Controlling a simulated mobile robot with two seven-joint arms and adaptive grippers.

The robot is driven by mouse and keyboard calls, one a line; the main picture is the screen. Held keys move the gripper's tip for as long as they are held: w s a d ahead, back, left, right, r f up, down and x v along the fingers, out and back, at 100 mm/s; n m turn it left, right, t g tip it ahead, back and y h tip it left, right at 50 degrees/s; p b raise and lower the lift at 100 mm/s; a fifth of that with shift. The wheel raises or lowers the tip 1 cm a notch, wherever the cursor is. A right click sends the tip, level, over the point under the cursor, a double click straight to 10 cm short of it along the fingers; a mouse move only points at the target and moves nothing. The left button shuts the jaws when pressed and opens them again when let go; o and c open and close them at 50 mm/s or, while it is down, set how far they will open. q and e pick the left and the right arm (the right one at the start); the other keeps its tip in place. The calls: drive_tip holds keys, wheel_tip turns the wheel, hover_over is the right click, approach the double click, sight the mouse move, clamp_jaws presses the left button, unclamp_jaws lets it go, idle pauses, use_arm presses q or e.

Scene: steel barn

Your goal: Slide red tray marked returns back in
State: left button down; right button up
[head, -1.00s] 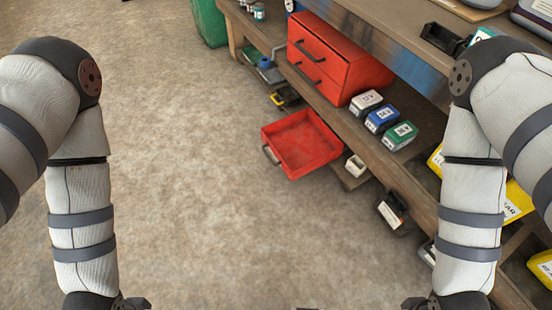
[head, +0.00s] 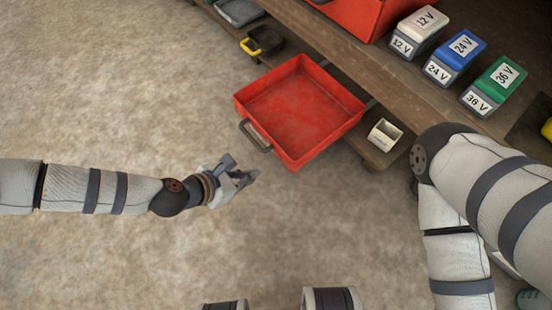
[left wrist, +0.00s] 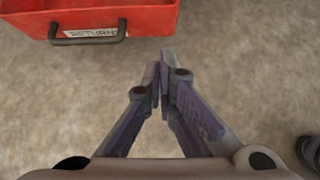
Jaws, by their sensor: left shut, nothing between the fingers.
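The red tray (head: 300,108) is pulled out from under the lower wooden shelf and looks empty. Its dark handle (head: 256,136) is on the front face toward the lower left. In the left wrist view the tray front (left wrist: 150,18) shows a white RETURNS label (left wrist: 92,33) behind the handle (left wrist: 88,41). My left gripper (head: 249,177) is just below and in front of the handle, apart from it. In the left wrist view the left gripper's fingers (left wrist: 163,72) are closed together with nothing between them. My right arm is at the right, its gripper out of view.
White, blue and green battery packs (head: 455,55) stand on the wooden shelf (head: 385,80) beside a red cabinet (head: 355,12). A small pale bin (head: 384,135) sits right of the tray. A yellow-handled dark bin (head: 265,42) is beyond it. The concrete floor at left is clear.

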sight(287, 162)
use_arm(q)
drive_tip(key=w+d+f+b, duration=0.1)
drive_tip(key=d, duration=0.1)
drive_tip(key=w+d+f, duration=0.2)
drive_tip(key=d, duration=0.1)
drive_tip(key=w+d+f+b, duration=0.1)
drive_tip(key=w+d+f, duration=0.1)
drive_tip(key=shift+d+b, duration=0.15)
drive_tip(key=shift+b, duration=0.2)
use_arm(e)
drive_tip(key=shift+s+d+f+g, duration=0.15)
drive_tip(key=shift+s+f, duration=0.2)
drive_tip(key=shift+f, duration=0.2)
drive_tip(key=shift+s+a+f+g, duration=0.15)
drive_tip(key=shift+s+f, duration=0.15)
drive_tip(key=shift+f, duration=0.25)
drive_tip(key=shift+d, duration=0.1)
